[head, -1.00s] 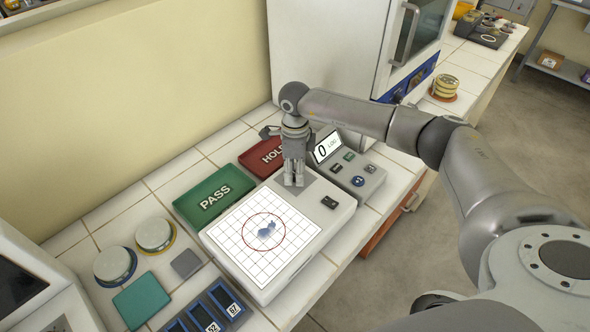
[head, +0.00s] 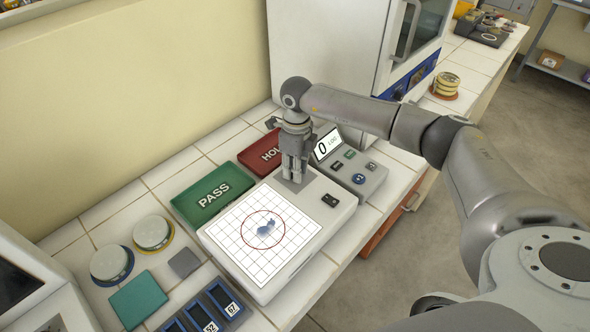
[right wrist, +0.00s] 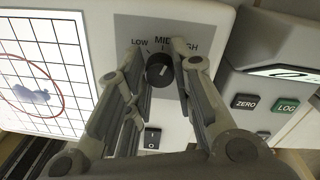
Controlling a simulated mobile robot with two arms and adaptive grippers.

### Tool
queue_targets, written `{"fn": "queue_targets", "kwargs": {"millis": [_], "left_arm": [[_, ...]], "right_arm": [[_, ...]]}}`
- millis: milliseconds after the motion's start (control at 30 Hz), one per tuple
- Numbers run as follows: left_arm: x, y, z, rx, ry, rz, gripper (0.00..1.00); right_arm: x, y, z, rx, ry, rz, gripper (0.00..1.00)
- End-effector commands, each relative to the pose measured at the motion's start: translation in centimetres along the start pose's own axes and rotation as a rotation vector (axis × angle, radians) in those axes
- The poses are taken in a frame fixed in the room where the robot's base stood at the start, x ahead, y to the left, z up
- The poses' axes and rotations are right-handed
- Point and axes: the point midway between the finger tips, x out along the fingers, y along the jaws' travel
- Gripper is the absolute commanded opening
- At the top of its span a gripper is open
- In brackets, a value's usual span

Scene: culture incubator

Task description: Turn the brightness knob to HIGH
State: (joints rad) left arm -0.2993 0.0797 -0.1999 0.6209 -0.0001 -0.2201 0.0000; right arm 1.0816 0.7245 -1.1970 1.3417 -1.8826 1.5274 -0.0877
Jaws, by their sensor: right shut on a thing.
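The brightness knob (right wrist: 159,71) is a small black dial with a white mark. It sits on a grey plate (right wrist: 130,25) at the back of the white light box (head: 335,190). The LOW and MID labels show in the right wrist view; a finger partly covers HIGH. The white mark seems to point up near MID, but its exact setting is hard to read. My right gripper (head: 294,180) points down over the plate, its fingers shut on the knob, one on each side. In the head view it hides the knob. My left gripper is not in view.
A counting device (head: 372,180) with a display and buttons stands close to the right of the gripper. The green PASS tray (head: 190,212) and red HOLD tray (head: 250,160) lie to the left. A black rocker switch (right wrist: 152,138) is near the knob.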

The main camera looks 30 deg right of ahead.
Motion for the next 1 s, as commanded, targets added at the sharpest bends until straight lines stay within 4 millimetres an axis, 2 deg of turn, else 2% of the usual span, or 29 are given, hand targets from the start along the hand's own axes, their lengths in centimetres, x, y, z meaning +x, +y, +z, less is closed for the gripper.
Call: {"fn": "queue_targets", "kwargs": {"millis": [200, 500, 1000], "left_arm": [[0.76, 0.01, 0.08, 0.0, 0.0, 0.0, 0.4], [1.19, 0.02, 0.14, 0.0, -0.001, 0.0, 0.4], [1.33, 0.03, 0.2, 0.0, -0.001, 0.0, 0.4]], "right_arm": [[0.06, -0.08, 0.04, 0.179, -0.011, -0.001, 0.0], [-0.06, -0.09, 0.04, 0.356, -0.02, -0.001, 0.0], [-0.16, -0.14, 0.02, 0.437, -0.024, -0.002, 0.0]]}}
